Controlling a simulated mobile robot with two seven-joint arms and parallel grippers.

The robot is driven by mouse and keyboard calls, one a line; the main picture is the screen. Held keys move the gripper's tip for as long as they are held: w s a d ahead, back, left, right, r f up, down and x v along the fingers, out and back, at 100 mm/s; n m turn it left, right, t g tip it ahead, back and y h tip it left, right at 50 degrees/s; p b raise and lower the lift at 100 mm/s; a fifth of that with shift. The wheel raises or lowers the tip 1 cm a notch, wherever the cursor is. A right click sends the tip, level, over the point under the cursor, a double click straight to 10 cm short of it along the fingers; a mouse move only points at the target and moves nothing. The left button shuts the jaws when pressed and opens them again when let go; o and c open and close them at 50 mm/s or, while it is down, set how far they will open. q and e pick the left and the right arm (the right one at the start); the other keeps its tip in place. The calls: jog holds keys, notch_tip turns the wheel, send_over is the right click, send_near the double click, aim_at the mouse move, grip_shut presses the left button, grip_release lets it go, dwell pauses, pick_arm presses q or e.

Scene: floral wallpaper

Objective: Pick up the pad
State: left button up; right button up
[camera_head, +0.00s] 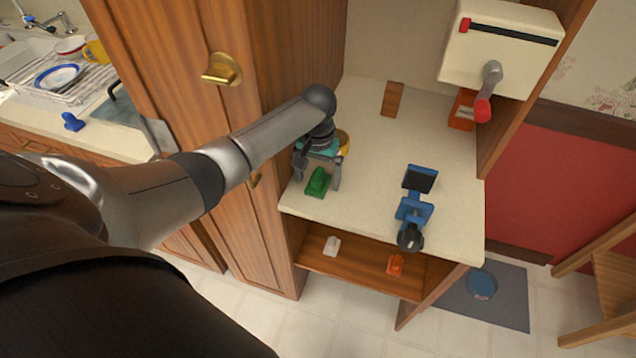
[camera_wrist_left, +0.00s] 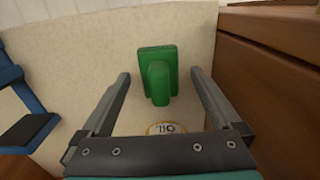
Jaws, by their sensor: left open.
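The green pad (camera_head: 317,182), a flat block with a raised grip on top, lies on the pale shelf top near its front left. In the left wrist view the pad (camera_wrist_left: 158,72) is in the middle, just beyond and between the fingers. My left gripper (camera_head: 318,187) is open above the shelf, with a finger to either side of the pad. In the left wrist view the gripper (camera_wrist_left: 161,74) has clear gaps on both sides of the pad, and nothing is held. My right gripper does not show.
A yellow container (camera_head: 343,141) is partly hidden behind my gripper. A blue device with black parts (camera_head: 414,209) stands to the right on the shelf top (camera_head: 380,160). A wooden cabinet (camera_head: 225,130) rises close on the left. The shelf top between is clear.

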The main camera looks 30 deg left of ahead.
pick_arm(q)
jog(key=c, duration=1.5)
jog(key=shift+r, duration=0.1)
notch_tip(320, 180, up, 14)
jog(key=r+p, duration=0.1)
jog(key=p, duration=1.6)
notch_tip(320, 180, up, 5)
send_over(318, 173)
jog(key=shift+b, duration=0.4)
jog(key=o, duration=0.8)
jog(key=shift+c, duration=0.2)
jog(key=c, duration=0.5)
